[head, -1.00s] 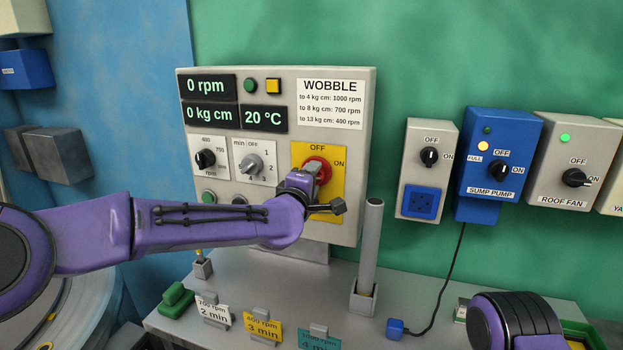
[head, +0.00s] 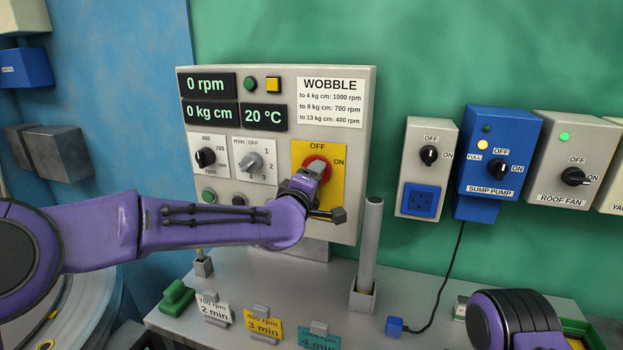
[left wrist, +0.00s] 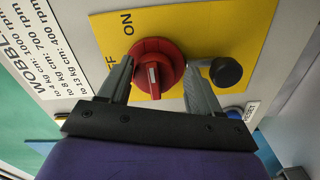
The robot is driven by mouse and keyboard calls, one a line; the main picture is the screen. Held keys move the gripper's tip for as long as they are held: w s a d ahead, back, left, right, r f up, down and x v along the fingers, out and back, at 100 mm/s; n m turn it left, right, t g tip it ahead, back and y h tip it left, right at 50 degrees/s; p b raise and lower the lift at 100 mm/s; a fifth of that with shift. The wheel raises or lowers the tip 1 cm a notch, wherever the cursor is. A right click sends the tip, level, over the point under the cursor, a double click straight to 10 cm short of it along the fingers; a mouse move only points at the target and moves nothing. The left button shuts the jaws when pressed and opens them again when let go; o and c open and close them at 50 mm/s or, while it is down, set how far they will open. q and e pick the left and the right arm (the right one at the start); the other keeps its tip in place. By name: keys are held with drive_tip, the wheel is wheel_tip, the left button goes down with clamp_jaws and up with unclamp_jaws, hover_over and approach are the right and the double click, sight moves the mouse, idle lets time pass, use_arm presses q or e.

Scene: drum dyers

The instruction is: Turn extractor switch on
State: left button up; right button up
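The extractor panel (head: 276,140) is a grey box on the green wall, its displays reading 0 rpm, 0 kg cm and 20 °C. Its red rotary switch (head: 317,165) sits on a yellow plate (head: 330,190) marked OFF at the top and ON at the right. My left gripper (head: 313,175) is at the switch. In the left wrist view the red switch (left wrist: 155,68) lies between the spread fingers of my left gripper (left wrist: 158,85). The left finger is close beside it and a gap shows at the right finger. I cannot tell whether the left finger touches. My right gripper is out of view.
A black knob (left wrist: 227,71) is beside the right finger. Smaller dials (head: 205,157) are left of the switch. An upright grey post (head: 369,245) stands below right. Other switch boxes, including the blue sump pump (head: 500,150), hang to the right. Cards stand on the ledge.

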use_arm(q)
drive_tip(key=shift+o, duration=0.2)
drive_tip(key=shift+r, duration=0.2)
drive_tip(key=shift+s+a, duration=0.1)
drive_tip(key=b+v, duration=0.3)
drive_tip(key=v, duration=0.7)
drive_tip(key=shift+s+b, duration=0.2)
drive_tip(key=shift+b, duration=0.15)
